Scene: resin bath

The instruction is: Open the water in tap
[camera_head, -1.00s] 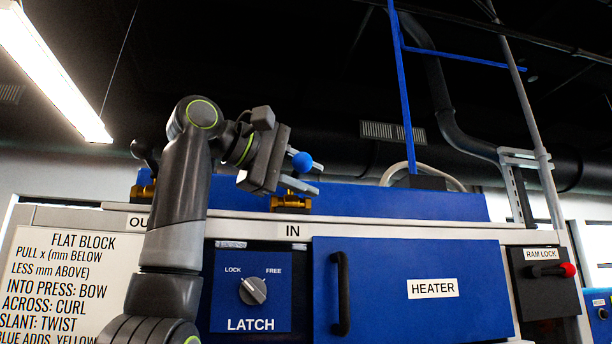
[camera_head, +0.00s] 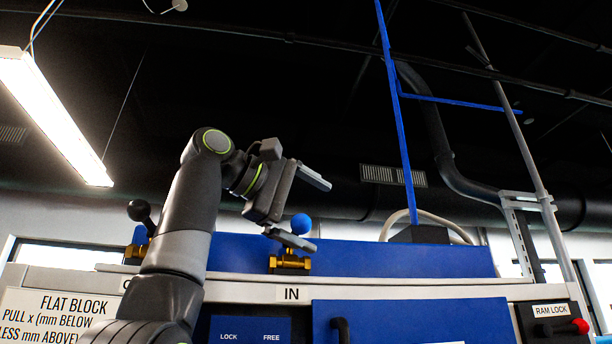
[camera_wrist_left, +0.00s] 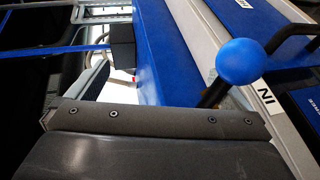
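The water in tap is a brass valve (camera_head: 290,263) with a blue ball (camera_head: 301,224) on its lever, standing above the IN label (camera_head: 291,294). In the left wrist view the blue ball (camera_wrist_left: 246,62) sits right of centre on a dark lever. My left gripper (camera_head: 322,213) is open, with one finger above the ball and the other just below it, across the top of the valve. The ball shows in the gap between the fingers. I cannot tell whether a finger touches it. The lower finger partly hides the lever. My right gripper is not in view.
A second brass tap with a black ball (camera_head: 139,210) stands at the left, partly behind my left arm. A blue panel (camera_head: 380,257) runs behind the taps. A ram lock lever with a red knob (camera_head: 580,326) is at the right. Space above the taps is clear.

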